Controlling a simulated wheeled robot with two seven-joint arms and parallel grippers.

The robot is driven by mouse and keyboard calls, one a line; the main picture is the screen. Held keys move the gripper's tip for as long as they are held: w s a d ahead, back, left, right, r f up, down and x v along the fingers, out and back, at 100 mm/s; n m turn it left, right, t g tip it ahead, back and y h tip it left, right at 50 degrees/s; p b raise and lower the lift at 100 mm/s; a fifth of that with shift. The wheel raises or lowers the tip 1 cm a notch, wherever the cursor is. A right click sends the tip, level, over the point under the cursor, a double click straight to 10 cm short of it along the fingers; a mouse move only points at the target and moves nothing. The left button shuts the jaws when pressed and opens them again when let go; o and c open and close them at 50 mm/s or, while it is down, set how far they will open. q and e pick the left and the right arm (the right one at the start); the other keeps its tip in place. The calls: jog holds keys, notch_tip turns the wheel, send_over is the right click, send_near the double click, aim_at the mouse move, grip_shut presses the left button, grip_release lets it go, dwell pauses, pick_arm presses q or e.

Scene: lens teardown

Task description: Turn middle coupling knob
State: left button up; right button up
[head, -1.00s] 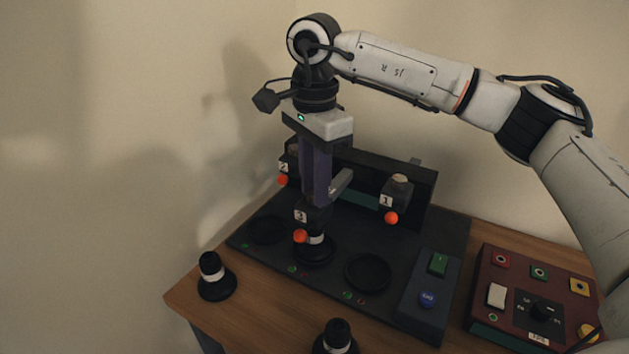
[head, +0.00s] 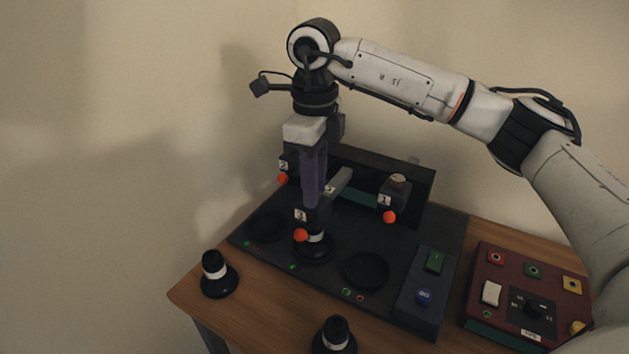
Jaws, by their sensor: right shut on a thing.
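The middle coupling (head: 306,214), marked 3, is a dark block with an orange ball on its front. It sits at the end of a grey arm, above a black-and-white lens piece (head: 315,242) standing in the middle ring of the dark fixture. My right gripper (head: 311,200) points down over this coupling and is shut on the knob at its top. The knob itself is hidden by the fingers. My left gripper is not in view.
Coupling 1 (head: 394,198) and coupling 2 (head: 286,170) flank the middle one. Two rings on the dark base (head: 328,281) are empty. Two black lens pieces (head: 214,277) (head: 335,338) stand on the wooden table. A control box (head: 428,287) and a red panel (head: 505,325) are at right.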

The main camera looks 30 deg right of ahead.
jog(key=m, duration=0.4)
jog(key=shift+r+m+p, duration=0.1)
jog(key=shift+m+p, duration=0.2)
jog(key=shift+m, duration=0.1)
dwell(0.4)
jog(key=o, duration=1.1)
jog(key=shift+c, duration=0.2)
notch_tip(320, 180, up, 10)
jog(key=shift+r, duration=0.1)
